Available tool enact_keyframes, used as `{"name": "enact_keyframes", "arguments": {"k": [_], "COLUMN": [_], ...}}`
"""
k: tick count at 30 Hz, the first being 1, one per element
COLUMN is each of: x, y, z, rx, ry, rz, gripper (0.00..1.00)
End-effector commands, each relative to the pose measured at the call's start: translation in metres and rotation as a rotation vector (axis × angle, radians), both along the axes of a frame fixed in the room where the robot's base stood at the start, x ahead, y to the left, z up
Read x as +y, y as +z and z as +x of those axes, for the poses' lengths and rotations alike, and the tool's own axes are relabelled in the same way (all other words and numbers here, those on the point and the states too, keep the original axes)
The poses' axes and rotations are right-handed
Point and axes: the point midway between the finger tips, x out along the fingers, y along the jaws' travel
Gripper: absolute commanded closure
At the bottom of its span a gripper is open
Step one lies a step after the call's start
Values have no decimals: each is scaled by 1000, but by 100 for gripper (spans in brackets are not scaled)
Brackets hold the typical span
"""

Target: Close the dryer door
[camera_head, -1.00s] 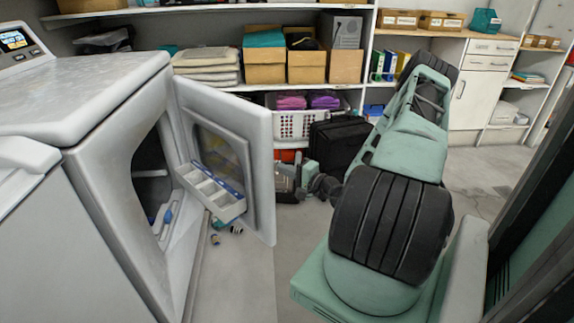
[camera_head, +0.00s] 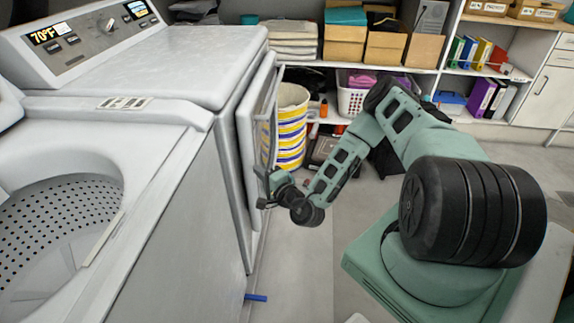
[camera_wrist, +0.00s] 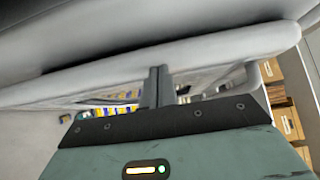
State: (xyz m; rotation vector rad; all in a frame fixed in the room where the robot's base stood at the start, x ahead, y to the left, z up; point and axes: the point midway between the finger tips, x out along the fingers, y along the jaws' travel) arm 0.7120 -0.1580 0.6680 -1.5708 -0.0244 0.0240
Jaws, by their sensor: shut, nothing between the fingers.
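The dryer (camera_head: 215,60) is the white machine left of centre in the head view. Its door (camera_head: 252,135) stands nearly flat against the dryer front, with a narrow gap along its edge. My gripper (camera_head: 262,187) is at the door's outer side, low down. In the wrist view my gripper (camera_wrist: 158,75) is shut and empty, its fingertips at the pale door edge (camera_wrist: 180,48). They look to be touching the door, though the exact contact is hard to tell. The inside of the dryer is hidden.
A white top-loading washer (camera_head: 75,195) with an open tub stands at the left. A striped basket (camera_head: 292,125) is on the floor behind the door. Shelves with cardboard boxes (camera_head: 345,45) line the back. A blue item (camera_head: 256,298) lies on the floor by the dryer. Floor at lower middle is clear.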

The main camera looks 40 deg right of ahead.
Motion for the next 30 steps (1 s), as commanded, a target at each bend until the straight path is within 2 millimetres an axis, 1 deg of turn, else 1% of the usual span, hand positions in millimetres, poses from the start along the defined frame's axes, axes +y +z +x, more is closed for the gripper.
{"name": "enact_keyframes", "arguments": {"k": [1,3,6,9,14,22,25,28,30], "x": [8,15,23,27,28,27,27,26,25], "y": [2,2,2,1,1,1,2,2,2], "z": [6,13,21,25,27,27,25,15,4], "rx": [1,0,-2,-5,-7,-8,-8,-7,-7], "ry": [2,4,6,8,8,7,7,8,9], "rz": [0,0,-1,-1,-2,-2,-3,-4,-3], "gripper": [100,100,100,100,100,100,100,100,100]}}
